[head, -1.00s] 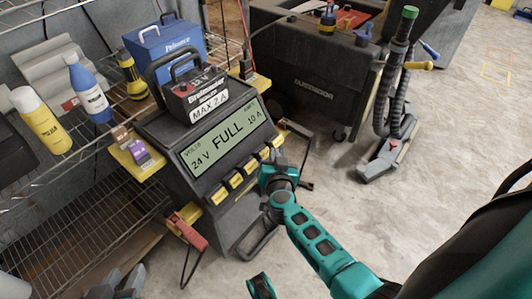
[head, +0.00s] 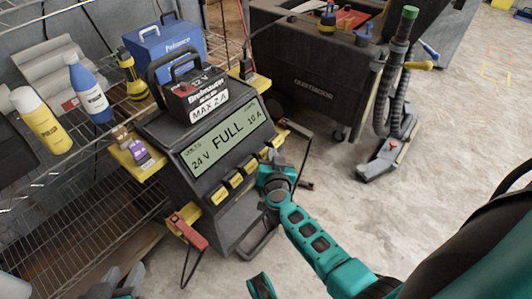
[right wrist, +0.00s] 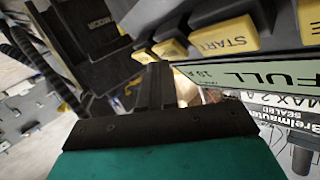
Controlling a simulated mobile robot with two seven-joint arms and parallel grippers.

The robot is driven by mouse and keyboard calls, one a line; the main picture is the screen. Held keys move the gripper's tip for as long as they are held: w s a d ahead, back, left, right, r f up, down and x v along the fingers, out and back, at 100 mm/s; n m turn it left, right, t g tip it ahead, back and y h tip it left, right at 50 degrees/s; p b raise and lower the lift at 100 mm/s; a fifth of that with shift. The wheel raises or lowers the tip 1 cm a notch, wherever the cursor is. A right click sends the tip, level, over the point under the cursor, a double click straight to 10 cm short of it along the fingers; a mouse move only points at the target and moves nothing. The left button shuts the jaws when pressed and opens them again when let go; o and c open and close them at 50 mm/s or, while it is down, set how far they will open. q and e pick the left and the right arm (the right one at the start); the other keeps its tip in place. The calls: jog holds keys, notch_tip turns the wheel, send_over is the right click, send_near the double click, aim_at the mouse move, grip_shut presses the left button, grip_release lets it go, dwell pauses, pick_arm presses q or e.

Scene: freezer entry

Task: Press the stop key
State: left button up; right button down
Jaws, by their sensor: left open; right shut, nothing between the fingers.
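The charger (head: 200,150) has a lit display (head: 227,137) reading 24 V, FULL, 10 A, with a row of yellow keys (head: 235,181) below it. In the right wrist view the keys appear upside down. One reads START (right wrist: 224,37), and two others (right wrist: 170,48) and (right wrist: 143,57) lie to its left. I cannot read their labels, so I cannot tell which is the stop key. My right gripper (head: 272,158) is shut and empty by the right end of the row. Its closed fingertips (right wrist: 157,68) are close to the two leftmost keys in that view; contact is unclear. My left gripper (head: 122,283) is open at the lower left.
A battery (head: 195,92) sits on the charger. A red clamp (head: 187,232) hangs at its left. A wire shelf with a yellow bottle (head: 40,120) and a blue bottle (head: 88,90) stands left.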

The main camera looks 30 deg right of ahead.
jog(key=shift+w+a+f, duration=0.15)
jog(key=shift+w, duration=0.15)
jog(key=shift+f, duration=0.1)
dwell(0.5)
jog(key=shift+s+d+r+p, duration=0.25)
jog(key=shift+s+r+p, duration=0.35)
jog(key=shift+p, duration=0.25)
jog(key=shift+f, duration=0.1)
jog(key=s+r+p, duration=0.1)
jog(key=s+d+p, duration=0.1)
jog(key=s+r+p, duration=0.1)
jog(key=s+p, duration=0.1)
jog(key=shift+d+r, duration=0.3)
jog(key=shift+d, duration=0.05)
